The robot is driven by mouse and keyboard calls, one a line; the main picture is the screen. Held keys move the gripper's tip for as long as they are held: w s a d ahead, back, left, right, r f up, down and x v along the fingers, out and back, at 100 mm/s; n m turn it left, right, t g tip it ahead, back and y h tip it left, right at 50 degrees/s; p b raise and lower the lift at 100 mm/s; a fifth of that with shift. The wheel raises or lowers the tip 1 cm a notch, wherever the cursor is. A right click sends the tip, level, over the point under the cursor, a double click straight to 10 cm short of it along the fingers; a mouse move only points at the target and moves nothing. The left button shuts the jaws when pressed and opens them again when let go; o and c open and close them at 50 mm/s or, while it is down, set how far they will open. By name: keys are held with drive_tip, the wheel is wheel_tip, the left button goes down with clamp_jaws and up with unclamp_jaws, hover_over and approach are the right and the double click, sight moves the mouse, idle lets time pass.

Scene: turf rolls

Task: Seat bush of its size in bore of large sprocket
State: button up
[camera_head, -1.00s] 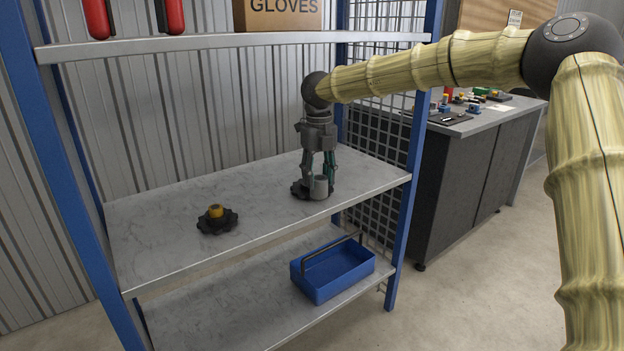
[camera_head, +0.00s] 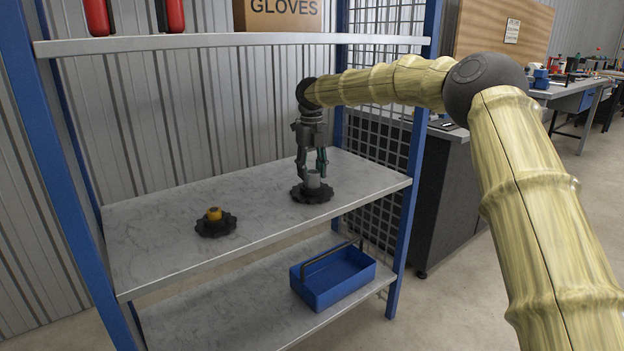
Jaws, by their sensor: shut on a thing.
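A grey cylindrical bush (camera_head: 313,180) stands upright over the middle of a black toothed sprocket (camera_head: 311,196) on the shelf's right part. My gripper (camera_head: 313,172) points down and is shut on the bush. The bush's lower end is at the sprocket; I cannot tell whether it is in the bore or resting on top. A second black sprocket (camera_head: 216,228) lies further left, with a yellow-orange bush (camera_head: 214,213) standing at its centre. The two sprockets look close in size.
The marble-look shelf (camera_head: 160,220) has free room between and around the sprockets. Blue posts (camera_head: 413,130) and a mesh side (camera_head: 375,135) bound it. A blue handled tray (camera_head: 333,277) is on the lower shelf. A gloves box (camera_head: 278,15) is on the upper shelf.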

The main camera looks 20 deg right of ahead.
sight(312, 171)
wheel_tip(312, 171, down, 2)
drive_tip(key=shift+f+b, duration=0.2)
drive_tip(key=shift+b, duration=0.15)
drive_tip(key=o, duration=1.3)
drive_tip(key=shift+c, duration=0.2)
drive_tip(key=shift+r+p, duration=1.35)
drive_tip(key=shift+r, duration=2.45)
